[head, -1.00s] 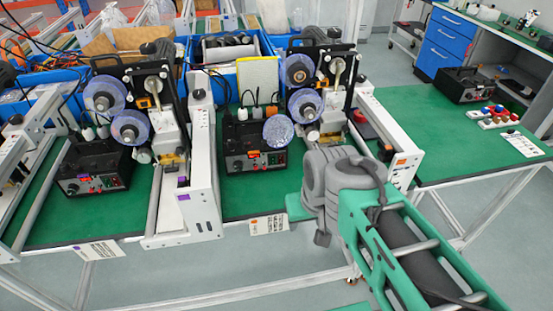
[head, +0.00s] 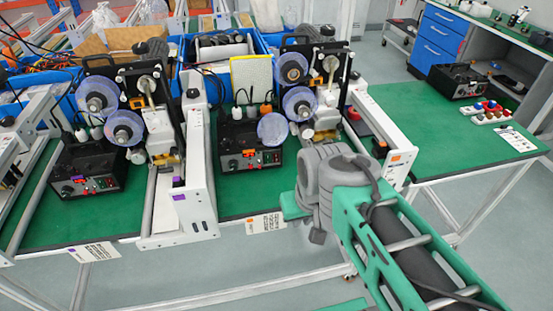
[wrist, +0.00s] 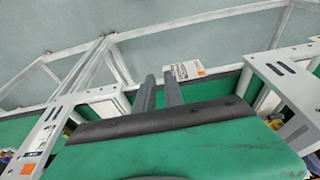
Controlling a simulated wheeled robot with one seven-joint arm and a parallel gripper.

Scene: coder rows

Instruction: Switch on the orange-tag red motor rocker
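The black control box with the orange tag (head: 249,153) stands on the green bench in the middle bay. Small red and green controls (head: 268,157) show on its front, too small to tell which is the motor rocker or how it is set. An orange-marked card (head: 265,223) lies at the bench's front edge below it, and shows in the wrist view (wrist: 185,70) too. My gripper (wrist: 160,77) shows two dark fingers with a narrow gap and nothing between them. In the head view my arm is in front of the bench, right of the box, apart from it; the fingers are hidden there.
White frame rails stand on both sides of the bay, the right one (head: 385,140) with an orange mark, the left one (head: 200,195) purple. A similar black box (head: 92,170) stands to the left. Reels (head: 272,128) overhang the middle box. The right bench top (head: 420,125) is mostly clear.

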